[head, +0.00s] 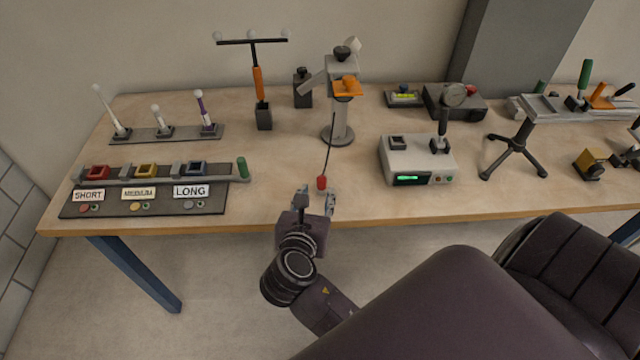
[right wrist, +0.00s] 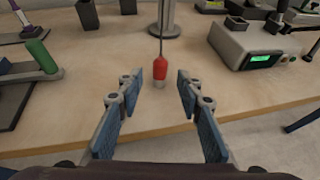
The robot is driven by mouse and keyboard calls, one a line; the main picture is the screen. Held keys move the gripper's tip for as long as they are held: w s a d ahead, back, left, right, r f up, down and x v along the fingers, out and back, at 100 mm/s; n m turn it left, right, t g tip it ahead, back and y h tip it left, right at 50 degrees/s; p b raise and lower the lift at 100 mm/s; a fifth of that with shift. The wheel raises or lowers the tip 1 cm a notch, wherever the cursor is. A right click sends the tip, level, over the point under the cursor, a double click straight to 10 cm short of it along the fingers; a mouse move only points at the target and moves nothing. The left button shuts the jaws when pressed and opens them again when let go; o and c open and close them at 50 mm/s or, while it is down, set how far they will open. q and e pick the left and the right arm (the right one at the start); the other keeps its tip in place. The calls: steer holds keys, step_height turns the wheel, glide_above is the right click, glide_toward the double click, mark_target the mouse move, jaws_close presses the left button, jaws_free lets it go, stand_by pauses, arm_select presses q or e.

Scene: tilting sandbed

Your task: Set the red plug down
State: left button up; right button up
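The red plug (head: 321,183) is near the front edge of the table, with its black cable rising to the grey stand (head: 341,120). In the right wrist view the red plug (right wrist: 160,68) is upright, metal tip down, and looks to be at the tabletop; I cannot tell for certain that it touches. My right gripper (head: 316,200) is open and empty just in front of the plug. In the right wrist view its fingers (right wrist: 155,84) are spread wide, with the plug between and slightly beyond the tips, apart from both. My left gripper is out of view.
A dark board with SHORT, MEDIUM and LONG labels (head: 140,208) lies on the left. A grey device with a green display (head: 416,162) stands right of the plug. An orange-handled T-shaped stand (head: 258,85) is behind. The wood around the plug (head: 270,160) is clear.

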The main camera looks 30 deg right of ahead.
steer(key=shift+v, duration=2.2)
